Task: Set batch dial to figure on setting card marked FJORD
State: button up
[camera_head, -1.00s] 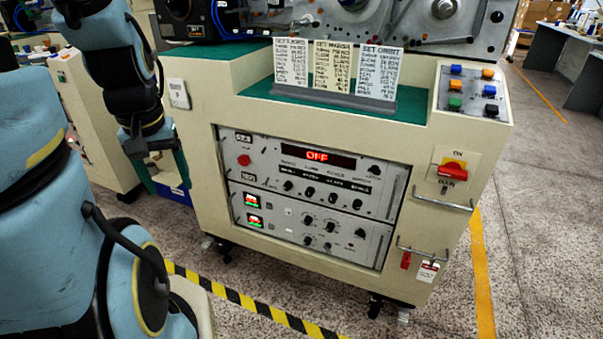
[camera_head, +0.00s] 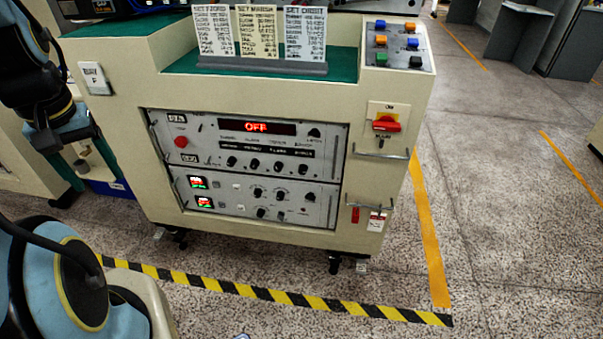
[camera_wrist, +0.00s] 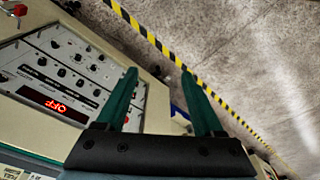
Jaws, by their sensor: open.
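Three setting cards stand in a grey holder on top of the cream console; the left card (camera_head: 214,31) has a heading that looks like SET FJORD, but its lines are too small to read. The middle card (camera_head: 257,32) and right card (camera_head: 305,33) carry other headings. The control panel (camera_head: 250,143) has a red OFF display (camera_head: 256,127) and several black knobs (camera_head: 254,164); I cannot tell which is the batch dial. My gripper (camera_wrist: 159,74) is open and empty in the wrist view, with the panel (camera_wrist: 75,70) to its left, apart from it.
A red and yellow ON switch (camera_head: 386,123) and a metal handle (camera_head: 380,154) are on the console's right front. Coloured buttons (camera_head: 397,42) sit above. Yellow-black floor tape (camera_head: 250,291) runs before the console.

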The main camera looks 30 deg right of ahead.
jog(key=w+d+f+m+t+y+b, duration=0.15)
jog(key=w+d+f+m+b, duration=0.35)
jog(key=f+b, duration=0.6)
jog(key=w+d+f+m+t+b, duration=0.3)
jog(key=f+m+b, duration=0.45)
jog(key=f, duration=0.75)
jog(key=w+d+f+m+t+y+b, duration=0.1)
jog(key=w+d+f+m+t+b, duration=0.2)
jog(key=w+f+m+b, duration=0.7)
jog(key=m+t+h+b, duration=0.4)
jog(key=m+h+b, duration=1.15)
jog(key=m, duration=0.45)
send_near(302, 172)
jog(key=shift+y, duration=0.5)
jog(key=x, duration=0.9)
jog(key=shift+s+d+r, duration=0.15)
jog(key=shift+s+r, duration=0.05)
jog(key=shift+r, duration=0.05)
